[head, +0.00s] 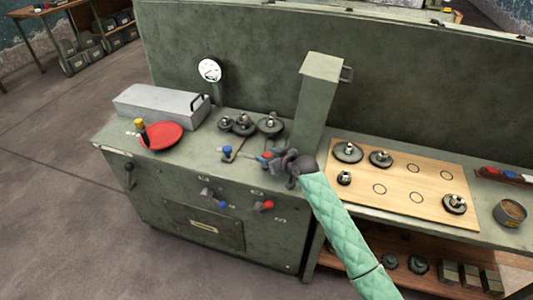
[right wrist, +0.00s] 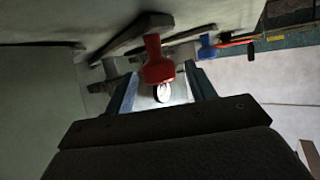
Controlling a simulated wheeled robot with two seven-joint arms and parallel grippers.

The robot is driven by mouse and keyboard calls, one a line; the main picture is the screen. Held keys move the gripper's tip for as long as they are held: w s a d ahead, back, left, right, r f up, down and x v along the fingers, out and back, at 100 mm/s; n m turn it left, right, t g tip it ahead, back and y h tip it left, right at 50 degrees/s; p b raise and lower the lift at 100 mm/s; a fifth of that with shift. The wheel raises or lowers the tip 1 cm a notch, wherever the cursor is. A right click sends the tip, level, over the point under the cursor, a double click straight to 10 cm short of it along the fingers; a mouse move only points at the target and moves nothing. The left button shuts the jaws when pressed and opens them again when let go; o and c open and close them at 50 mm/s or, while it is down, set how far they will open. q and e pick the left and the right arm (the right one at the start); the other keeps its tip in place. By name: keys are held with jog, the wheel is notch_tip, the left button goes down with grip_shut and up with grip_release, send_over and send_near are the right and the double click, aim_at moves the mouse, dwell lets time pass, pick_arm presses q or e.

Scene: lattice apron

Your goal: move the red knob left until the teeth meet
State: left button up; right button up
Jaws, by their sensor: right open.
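The red knob (head: 266,155) sits on a lever at the front of the green bench top, partly hidden by my right gripper (head: 262,158). In the right wrist view the red knob (right wrist: 155,62) stands between the two fingers of my right gripper (right wrist: 161,75), which are open and apart on either side of it. Several dark gears (head: 243,124) stand on the bench top behind; the head view is too small to tell whether their teeth touch. My left gripper is not in view.
A blue knob (head: 227,150) is left of the red one. A red disc (head: 162,135) and grey box (head: 160,103) lie farther left. A green post (head: 316,95) rises close behind my right gripper. A wooden board (head: 400,204) with gears is at right.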

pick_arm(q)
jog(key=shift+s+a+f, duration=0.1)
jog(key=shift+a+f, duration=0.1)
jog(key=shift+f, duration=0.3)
pick_arm(e)
jog(key=shift+w+a+f, duration=0.3)
jog(key=shift+w+a, duration=0.05)
jog(key=shift+w, duration=0.05)
grip_shut()
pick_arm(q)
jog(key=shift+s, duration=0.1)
pick_arm(e)
jog(key=shift+a+r, duration=0.1)
